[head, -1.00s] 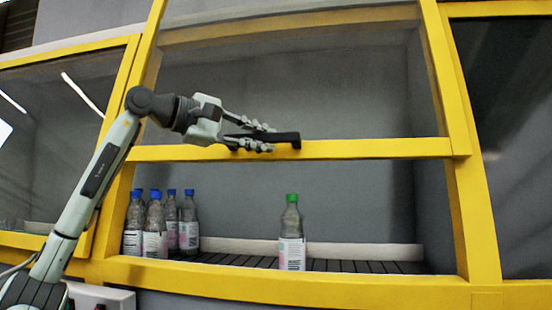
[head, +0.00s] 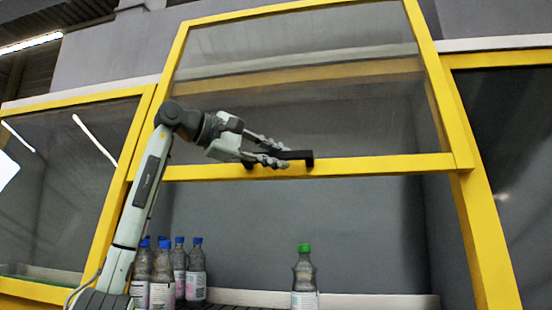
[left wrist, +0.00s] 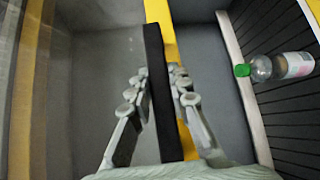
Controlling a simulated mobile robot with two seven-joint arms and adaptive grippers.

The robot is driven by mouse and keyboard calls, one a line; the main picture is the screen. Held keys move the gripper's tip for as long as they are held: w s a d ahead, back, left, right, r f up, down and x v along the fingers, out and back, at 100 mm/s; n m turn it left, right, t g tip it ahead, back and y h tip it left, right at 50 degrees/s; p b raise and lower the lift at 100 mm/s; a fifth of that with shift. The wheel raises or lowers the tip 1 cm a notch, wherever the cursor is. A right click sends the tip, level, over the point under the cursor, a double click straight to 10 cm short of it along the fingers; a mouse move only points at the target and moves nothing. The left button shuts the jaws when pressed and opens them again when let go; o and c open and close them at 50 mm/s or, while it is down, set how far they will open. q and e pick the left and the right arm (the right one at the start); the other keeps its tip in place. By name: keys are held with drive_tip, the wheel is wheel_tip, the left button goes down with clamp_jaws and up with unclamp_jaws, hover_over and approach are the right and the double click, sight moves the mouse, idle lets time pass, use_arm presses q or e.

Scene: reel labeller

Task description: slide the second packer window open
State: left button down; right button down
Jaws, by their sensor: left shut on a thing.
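The packer window (head: 385,166) is a clear pane in a yellow frame, raised so that its bottom rail stands well above the bottles. Its top edge rises above the neighbouring panels. A black bar handle (head: 301,155) sits on the bottom rail. My left gripper (head: 281,153) is shut on this handle, coming from the left. In the left wrist view the handle (left wrist: 157,60) runs between the two fingers, with the yellow rail behind it. My right gripper is not in view.
Below the rail is an opening with a green-capped bottle (head: 304,275) on a dark slatted floor and several blue-capped bottles (head: 195,275) at left. Yellow-framed panels stand left (head: 60,180) and right (head: 510,160). A yellow post (head: 485,235) bounds the opening at right.

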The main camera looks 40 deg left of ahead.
use_arm(q)
drive_tip(key=c, duration=1.4)
unclamp_jaws()
drive_tip(key=v, duration=1.2)
drive_tip(key=shift+a, duration=0.1)
